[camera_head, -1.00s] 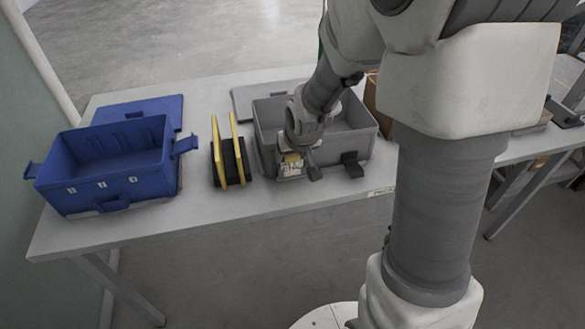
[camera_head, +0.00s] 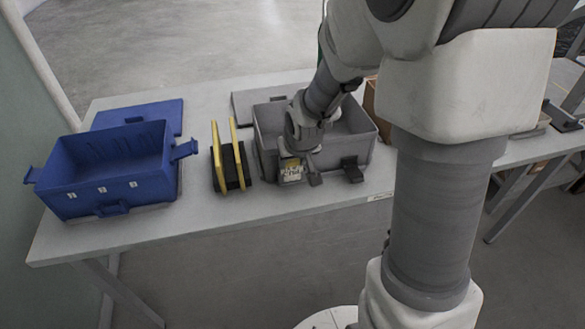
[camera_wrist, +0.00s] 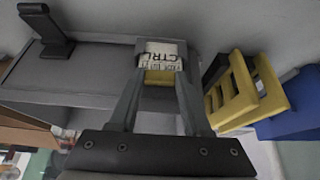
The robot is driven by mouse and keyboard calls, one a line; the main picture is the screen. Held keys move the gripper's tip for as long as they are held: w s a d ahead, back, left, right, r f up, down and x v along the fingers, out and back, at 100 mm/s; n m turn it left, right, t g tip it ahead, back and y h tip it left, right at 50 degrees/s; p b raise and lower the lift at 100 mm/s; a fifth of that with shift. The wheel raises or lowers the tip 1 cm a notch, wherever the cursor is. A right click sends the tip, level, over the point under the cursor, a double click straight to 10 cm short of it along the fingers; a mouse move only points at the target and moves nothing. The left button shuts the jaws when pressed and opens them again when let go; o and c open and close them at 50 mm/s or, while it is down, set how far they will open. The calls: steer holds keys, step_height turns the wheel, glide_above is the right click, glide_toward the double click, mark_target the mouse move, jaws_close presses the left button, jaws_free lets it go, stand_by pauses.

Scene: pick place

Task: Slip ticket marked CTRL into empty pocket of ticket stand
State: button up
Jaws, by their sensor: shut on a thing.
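The ticket marked CTRL (camera_wrist: 164,54), white with black print and a yellow lower part, is between the fingers of my gripper (camera_wrist: 158,82) in the wrist view. My gripper is shut on it. A grey pocket-like holder (camera_wrist: 143,47) frames the ticket at the grey bin's front; I cannot tell how deep the ticket sits in it. In the head view my gripper (camera_head: 292,160) points down at the bin's front wall, with the ticket (camera_head: 291,172) below it. A black base with two yellow upright frames (camera_head: 227,155) stands just left; I cannot tell if it is the ticket stand.
The grey bin (camera_head: 370,150) has a dark latch (camera_head: 352,168) right of my gripper. A blue bin (camera_head: 120,185) stands at the table's left, with a blue lid (camera_head: 150,112) behind it. The table's (camera_head: 215,215) front strip is clear.

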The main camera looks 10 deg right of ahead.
steer(key=shift+r+p, duration=2)
steer(key=shift+r, duration=0.9)
steer(key=shift+w, duration=0.1)
